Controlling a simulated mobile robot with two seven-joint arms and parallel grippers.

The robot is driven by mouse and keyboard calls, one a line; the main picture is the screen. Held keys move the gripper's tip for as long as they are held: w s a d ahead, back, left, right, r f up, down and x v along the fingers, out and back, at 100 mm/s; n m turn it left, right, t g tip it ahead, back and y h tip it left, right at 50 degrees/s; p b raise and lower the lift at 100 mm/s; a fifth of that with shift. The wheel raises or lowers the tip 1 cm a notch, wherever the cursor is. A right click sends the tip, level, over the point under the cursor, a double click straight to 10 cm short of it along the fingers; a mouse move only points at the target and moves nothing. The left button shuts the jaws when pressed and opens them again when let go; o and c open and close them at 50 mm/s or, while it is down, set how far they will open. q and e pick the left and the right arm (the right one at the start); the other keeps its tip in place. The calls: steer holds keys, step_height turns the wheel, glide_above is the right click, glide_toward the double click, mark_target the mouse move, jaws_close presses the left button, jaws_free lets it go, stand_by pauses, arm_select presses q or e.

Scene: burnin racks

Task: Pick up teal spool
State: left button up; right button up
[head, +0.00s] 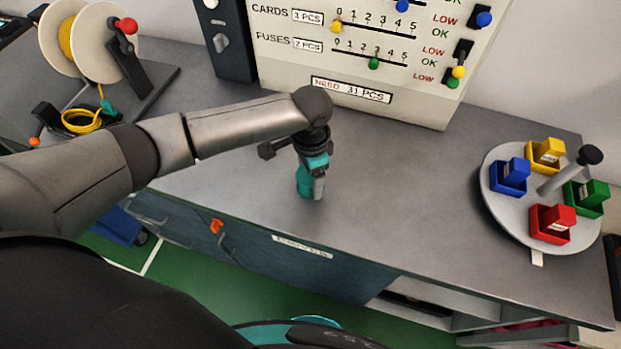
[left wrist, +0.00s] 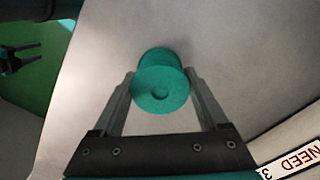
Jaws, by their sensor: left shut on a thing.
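The teal spool (left wrist: 160,90) shows in the left wrist view, with its round flange facing the camera, between the two fingers of my left gripper (left wrist: 163,88). The fingers touch it on both sides, and the gripper is shut on it. In the head view my left gripper (head: 312,188) points down at the grey worktop near its front edge. The teal spool (head: 303,182) shows beside the fingers there, partly hidden by them. I cannot tell whether it still touches the worktop.
A board with sliders (head: 370,45) stands behind the gripper. A round turntable (head: 505,200) with several coloured bins is at the right. A white cable reel (head: 85,40) and coiled yellow cable (head: 80,122) are at the left. The worktop (head: 400,195) between gripper and turntable is clear.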

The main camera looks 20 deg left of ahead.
arm_select(q)
steer(key=c, duration=0.7)
